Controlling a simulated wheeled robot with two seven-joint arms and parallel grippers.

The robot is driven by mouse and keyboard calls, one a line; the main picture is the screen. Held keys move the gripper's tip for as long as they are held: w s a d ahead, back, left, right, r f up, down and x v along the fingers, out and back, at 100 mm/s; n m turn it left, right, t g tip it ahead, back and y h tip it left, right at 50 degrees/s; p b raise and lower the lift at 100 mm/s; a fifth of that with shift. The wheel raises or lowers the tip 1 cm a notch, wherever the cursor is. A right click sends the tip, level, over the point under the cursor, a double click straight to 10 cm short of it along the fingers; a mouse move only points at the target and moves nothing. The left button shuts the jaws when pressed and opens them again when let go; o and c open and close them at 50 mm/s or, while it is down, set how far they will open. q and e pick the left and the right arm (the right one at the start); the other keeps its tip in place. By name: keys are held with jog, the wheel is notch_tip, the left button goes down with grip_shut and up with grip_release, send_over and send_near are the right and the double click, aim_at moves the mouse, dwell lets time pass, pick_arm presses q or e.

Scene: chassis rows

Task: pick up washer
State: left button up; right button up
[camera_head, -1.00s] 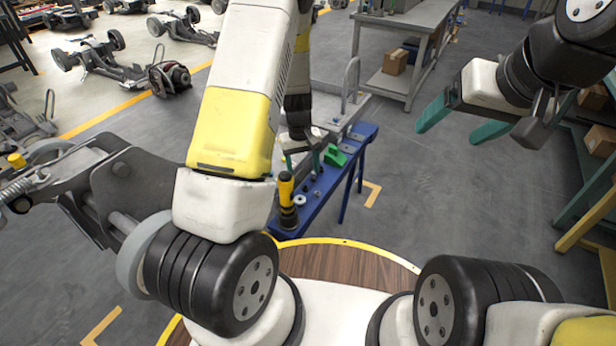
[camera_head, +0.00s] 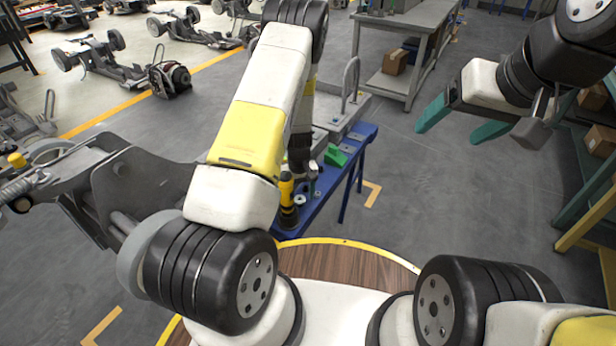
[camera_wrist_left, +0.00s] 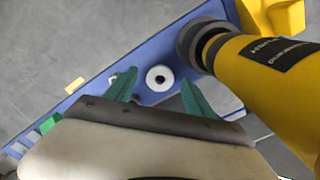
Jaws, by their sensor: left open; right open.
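The washer (camera_wrist_left: 159,78) is a pale ring with a dark hole, lying flat on the blue bench (camera_wrist_left: 152,52). In the head view it is a small pale ring (camera_head: 299,199) beside a yellow-and-black tool (camera_head: 286,195). My left gripper (camera_wrist_left: 159,77) is open and empty, its green fingers on either side of the washer in the wrist view. I cannot tell its height above the bench. In the head view my left arm mostly hides it. My right gripper (camera_head: 450,130) is open and empty over the floor at the right.
The yellow tool (camera_wrist_left: 270,75) stands close to the right of the washer in the wrist view. A green block (camera_head: 335,155) sits further back on the bench. A grey table (camera_head: 410,22) stands behind, and shelving with boxes (camera_head: 600,140) is at the right.

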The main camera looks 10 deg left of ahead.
pick_arm(q)
grip_shut()
jog(key=shift+r, duration=0.1)
